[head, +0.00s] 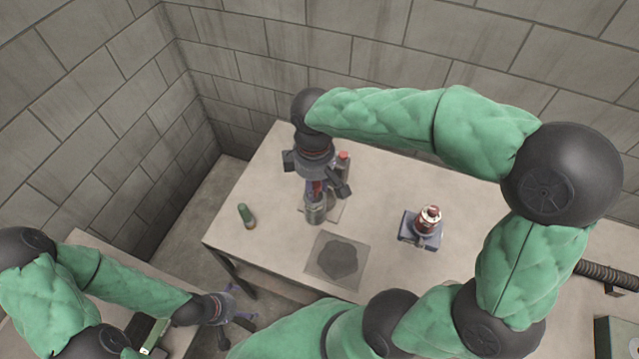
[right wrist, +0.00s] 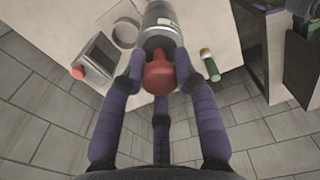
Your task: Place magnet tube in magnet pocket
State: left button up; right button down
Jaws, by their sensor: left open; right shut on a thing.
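My right gripper (head: 317,188) points down over the table and is shut on a grey metal tube (head: 315,212) with a red knob. In the right wrist view the fingers (right wrist: 158,78) close around the red knob (right wrist: 158,76), and the tube's grey body (right wrist: 158,20) extends away beyond it. I take this to be the magnet tube; its far end is hidden, so I cannot tell if it touches anything. A round ring-like recess (right wrist: 125,32) lies beside it in the right wrist view; I cannot tell if it is the magnet pocket. My left gripper (head: 232,312) is open and empty at lower left.
A dark-stained square mat (head: 318,262) lies in front. A red-and-white object (head: 429,218) sits on a blue-grey block (head: 409,230) at right. A red-capped item (head: 343,160) is behind my right gripper.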

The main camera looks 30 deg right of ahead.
jog(key=w+d+f+b, duration=0.3)
jog(key=w+d+f, duration=0.5)
jog(key=f, duration=0.4)
jog(key=shift+w+f, duration=0.15)
jog(key=shift+w, duration=0.6)
jog(key=shift+f, duration=0.1)
jog(key=c, duration=0.9)
grip_release()
jog(key=shift+c, duration=0.2)
notch_tip(320, 180, up, 12)
jog(key=p, duration=0.2)
